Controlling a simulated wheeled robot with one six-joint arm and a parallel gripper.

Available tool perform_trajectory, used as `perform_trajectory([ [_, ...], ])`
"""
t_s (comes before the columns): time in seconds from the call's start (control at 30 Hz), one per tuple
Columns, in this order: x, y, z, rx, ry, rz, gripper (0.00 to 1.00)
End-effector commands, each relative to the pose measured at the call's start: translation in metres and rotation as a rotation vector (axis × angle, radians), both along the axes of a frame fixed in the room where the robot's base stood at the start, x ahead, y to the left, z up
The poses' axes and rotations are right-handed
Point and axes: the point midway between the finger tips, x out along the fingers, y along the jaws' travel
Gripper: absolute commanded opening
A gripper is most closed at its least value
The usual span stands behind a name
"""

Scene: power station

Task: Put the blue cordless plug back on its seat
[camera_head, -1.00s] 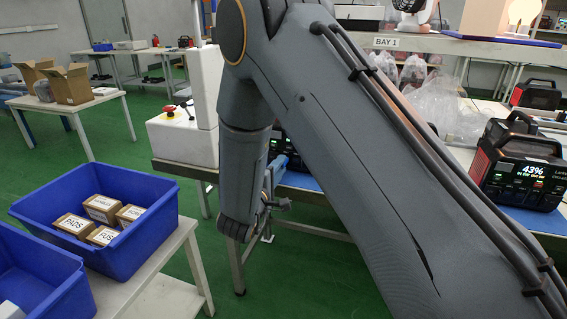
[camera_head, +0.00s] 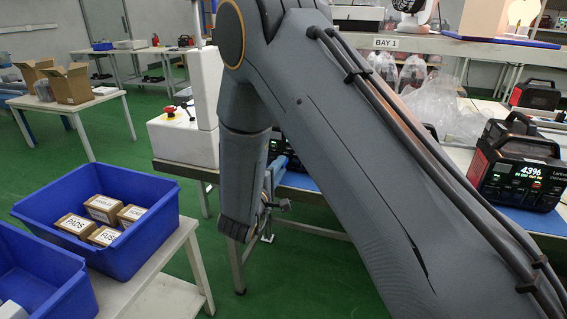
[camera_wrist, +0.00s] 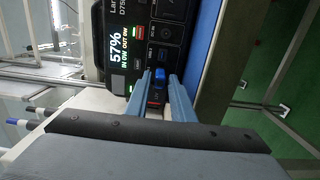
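The blue plug (camera_wrist: 160,73) appears as a small blue piece low on the front of a black power station (camera_wrist: 118,50) whose display reads 57%, in the wrist view. My gripper (camera_wrist: 160,76) has its two pale blue fingers on either side of this piece, close to the station's front. A dark part with a red mark sits between the fingers, nearer the wrist. I cannot tell whether the fingers touch the plug. The seat cannot be made out. In the head view my arm hides most of this station, and the gripper (camera_head: 275,206) shows only from the side.
Another power station reading 43% (camera_head: 523,172) stands on the bench at right, near clear plastic bags (camera_head: 450,112). A white unit with a red button (camera_head: 178,137) stands left of my arm. Blue crates (camera_head: 150,235) are at lower left. Green floor (camera_head: 310,265) is open below the bench.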

Motion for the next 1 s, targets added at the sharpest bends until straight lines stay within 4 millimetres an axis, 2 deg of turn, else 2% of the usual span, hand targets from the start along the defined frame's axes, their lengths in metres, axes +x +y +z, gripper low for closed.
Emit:
perform_trajectory([
  [0.07, 0.0001, 0.0001, -0.0001, 0.000, 0.000, 0.000, 0.20],
  [0.2, 0.0001, 0.0001, 0.0000, 0.000, 0.000, 0.000, 0.00],
  [1.0, -0.0057, 0.0028, 0.0004, 0.000, 0.001, 0.001, 0.00],
])
